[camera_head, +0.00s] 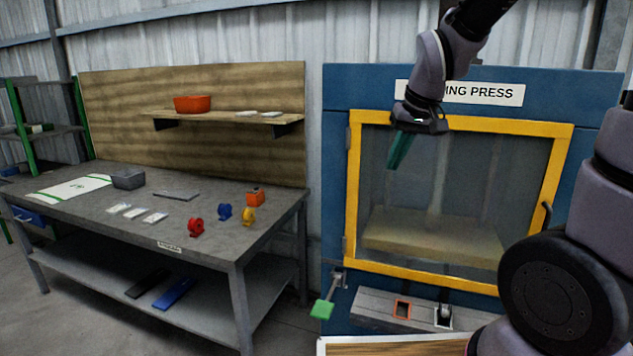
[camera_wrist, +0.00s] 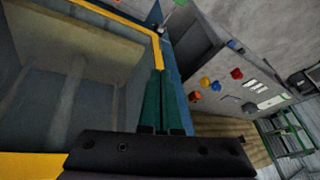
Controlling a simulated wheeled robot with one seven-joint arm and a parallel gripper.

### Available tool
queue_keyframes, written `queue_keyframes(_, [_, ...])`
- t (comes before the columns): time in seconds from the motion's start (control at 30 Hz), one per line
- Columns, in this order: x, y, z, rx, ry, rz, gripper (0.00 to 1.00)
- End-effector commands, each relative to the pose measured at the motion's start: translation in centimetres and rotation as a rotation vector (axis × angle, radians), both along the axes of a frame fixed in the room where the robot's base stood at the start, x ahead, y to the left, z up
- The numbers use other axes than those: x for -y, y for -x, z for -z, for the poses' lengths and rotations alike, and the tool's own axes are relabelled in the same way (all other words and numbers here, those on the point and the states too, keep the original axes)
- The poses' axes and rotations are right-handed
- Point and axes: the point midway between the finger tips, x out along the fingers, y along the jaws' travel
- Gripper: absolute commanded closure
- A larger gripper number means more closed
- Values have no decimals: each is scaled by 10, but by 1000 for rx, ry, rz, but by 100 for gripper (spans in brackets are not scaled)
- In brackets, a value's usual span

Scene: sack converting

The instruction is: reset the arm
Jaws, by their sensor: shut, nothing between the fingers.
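My gripper (camera_head: 398,152) has green fingers and hangs from my arm in front of the upper left part of the blue press (camera_head: 335,175). The fingers are shut with nothing between them. In the wrist view, my gripper (camera_wrist: 160,78) shows its two fingers side by side, pointing past the yellow door frame. They look apart from the press window (camera_head: 440,210), though the exact gap cannot be told. A link of my arm covers the lower right of the press.
A grey workbench (camera_head: 110,225) at left holds a grey bin (camera_head: 128,180), a red tape roll (camera_head: 195,227) and other small items. A lever with a green end (camera_head: 322,309) sticks out below the press door.

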Motion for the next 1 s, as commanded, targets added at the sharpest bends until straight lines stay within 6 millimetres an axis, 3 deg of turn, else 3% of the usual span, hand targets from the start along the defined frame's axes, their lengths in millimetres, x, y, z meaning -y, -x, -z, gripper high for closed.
queue_keyframes(0.03, [15, 10, -20, 24, -31, 54, 100])
queue_keyframes(0.2, [50, 53, -67, 73, -113, 210, 100])
queue_keyframes(0.4, [72, 99, -98, 127, -178, 346, 100])
queue_keyframes(0.6, [78, 120, -107, 149, -201, 402, 100])
queue_keyframes(1.0, [78, 121, -107, 149, -203, 406, 100])
